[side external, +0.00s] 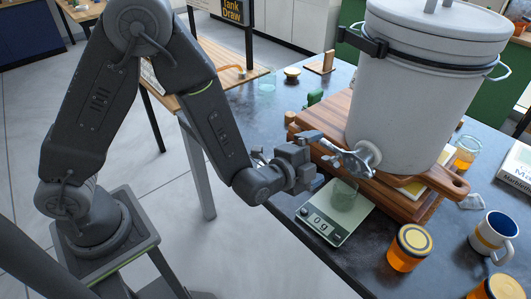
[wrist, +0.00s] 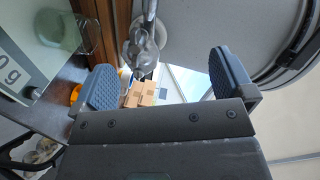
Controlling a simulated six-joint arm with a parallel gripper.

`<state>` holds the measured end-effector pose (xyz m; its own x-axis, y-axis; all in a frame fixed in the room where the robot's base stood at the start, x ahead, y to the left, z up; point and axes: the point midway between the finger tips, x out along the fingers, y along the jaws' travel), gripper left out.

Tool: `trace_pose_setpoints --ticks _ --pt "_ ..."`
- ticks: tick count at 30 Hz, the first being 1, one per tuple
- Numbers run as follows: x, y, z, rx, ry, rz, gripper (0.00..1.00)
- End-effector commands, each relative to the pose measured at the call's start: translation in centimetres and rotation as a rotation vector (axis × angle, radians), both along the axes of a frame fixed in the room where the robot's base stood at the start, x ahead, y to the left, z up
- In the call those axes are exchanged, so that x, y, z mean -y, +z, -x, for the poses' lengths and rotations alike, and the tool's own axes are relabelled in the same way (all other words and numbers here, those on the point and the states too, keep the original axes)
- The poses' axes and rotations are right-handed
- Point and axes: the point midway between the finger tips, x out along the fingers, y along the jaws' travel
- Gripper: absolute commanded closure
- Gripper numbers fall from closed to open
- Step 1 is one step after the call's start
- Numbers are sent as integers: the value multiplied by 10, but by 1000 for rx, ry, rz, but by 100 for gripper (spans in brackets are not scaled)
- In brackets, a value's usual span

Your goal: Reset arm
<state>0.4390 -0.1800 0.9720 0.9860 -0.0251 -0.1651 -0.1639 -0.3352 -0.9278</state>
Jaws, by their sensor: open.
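My gripper (side external: 318,160) is at the front of the white bucket (side external: 405,100), close to its metal honey gate (side external: 357,158). In the wrist view my gripper (wrist: 167,78) has its two padded fingers wide apart, with nothing held between them. The gate (wrist: 142,45) shows ahead, beyond the fingertips and nearer the left finger. I cannot tell whether the gate is fully shut. A greenish glass jar (side external: 343,194) stands on the kitchen scale (side external: 318,224) below the gate. The scale's display seems to read 0 g. No honey stream is visible.
The bucket stands on a wooden board (side external: 425,208) on the dark table. Filled orange jars (side external: 409,248) and a blue-white mug (side external: 493,234) stand at the front right. A book (side external: 516,168) lies at the right. Open floor lies left of the table.

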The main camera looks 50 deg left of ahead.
Motion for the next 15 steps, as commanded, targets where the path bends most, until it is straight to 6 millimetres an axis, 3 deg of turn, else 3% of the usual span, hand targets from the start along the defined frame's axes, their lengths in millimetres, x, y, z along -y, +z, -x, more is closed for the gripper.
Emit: trace_pose_setpoints --ticks 1,8,15 --pt "-6 20 -3 -37 7 89 0" --pt "-30 77 17 -290 49 448 0" --pt "-64 123 77 -539 193 720 0"
